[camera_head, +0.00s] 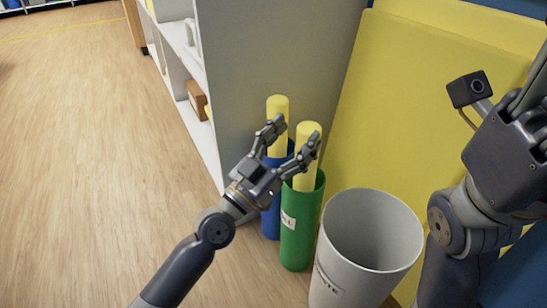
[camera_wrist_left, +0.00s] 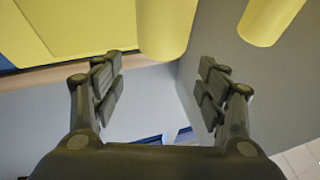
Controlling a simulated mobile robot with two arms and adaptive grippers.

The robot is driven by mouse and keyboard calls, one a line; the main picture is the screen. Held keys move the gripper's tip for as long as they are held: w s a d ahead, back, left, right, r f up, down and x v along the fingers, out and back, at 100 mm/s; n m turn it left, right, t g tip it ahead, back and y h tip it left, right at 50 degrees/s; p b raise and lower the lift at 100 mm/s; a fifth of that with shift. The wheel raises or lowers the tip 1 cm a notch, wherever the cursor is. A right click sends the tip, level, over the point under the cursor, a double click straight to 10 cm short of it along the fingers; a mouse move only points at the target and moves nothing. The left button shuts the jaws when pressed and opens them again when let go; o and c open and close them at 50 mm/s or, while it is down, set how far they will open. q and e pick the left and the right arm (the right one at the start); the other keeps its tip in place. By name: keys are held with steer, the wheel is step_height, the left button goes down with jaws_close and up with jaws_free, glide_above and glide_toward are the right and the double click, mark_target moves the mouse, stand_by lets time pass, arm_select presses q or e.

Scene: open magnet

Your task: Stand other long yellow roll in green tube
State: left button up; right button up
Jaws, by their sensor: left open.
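One long yellow roll (camera_head: 307,174) stands upright in the green tube (camera_head: 297,232), its upper part above the rim. Another yellow roll (camera_head: 278,106) stands in the blue tube (camera_head: 270,222) just behind and to the left. My left gripper (camera_head: 291,140) is open and empty, its fingers spread in front of the two rolls. In the left wrist view, the yellow end of one roll (camera_wrist_left: 166,28) lies beyond the gap between the fingers, and another roll (camera_wrist_left: 270,18) is at upper right. My right gripper (camera_head: 528,118) is at the right edge, partly cut off.
A white waste bin (camera_head: 334,258) stands right of the green tube, seemingly empty. A grey cabinet side (camera_head: 255,60) rises behind the tubes. Large yellow panels (camera_head: 390,130) lean at the right. A shelf (camera_head: 185,70) with a brown box is at left. Wooden floor at left is clear.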

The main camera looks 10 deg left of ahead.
arm_select(q)
steer(key=v, duration=0.8)
steer(key=shift+s+a, duration=0.25)
steer(key=shift+s, duration=0.05)
steer(key=shift+f, duration=0.1)
